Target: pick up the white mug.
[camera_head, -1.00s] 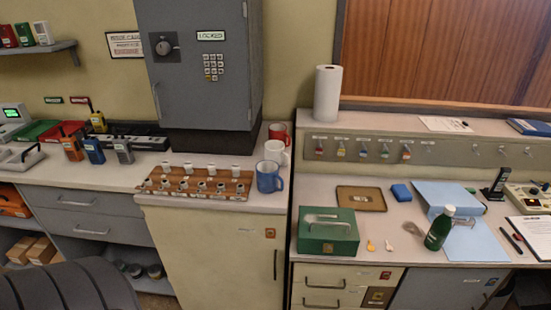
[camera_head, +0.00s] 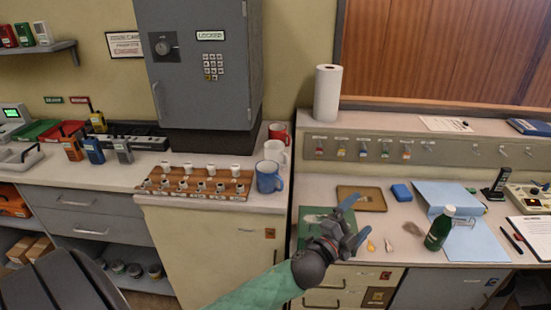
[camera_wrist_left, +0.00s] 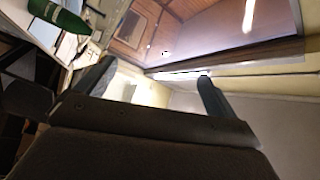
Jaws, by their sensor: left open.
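The white mug (camera_head: 275,151) stands upright on the left counter, right of the grey safe. It is between a red mug (camera_head: 279,132) behind it and a blue mug (camera_head: 268,178) in front, which hides its lower part. My left gripper (camera_head: 355,220) is open and empty, over the desk by the green box, to the right of and nearer than the white mug. Its two fingers also show apart in the left wrist view (camera_wrist_left: 152,88), with no mug between them. My right gripper is not in view.
A rack of small cups (camera_head: 200,180) lies left of the mugs. The grey safe (camera_head: 200,65) rises behind. A paper roll (camera_head: 327,93) stands on the ledge to the right. A green bottle (camera_head: 439,229) stands farther right.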

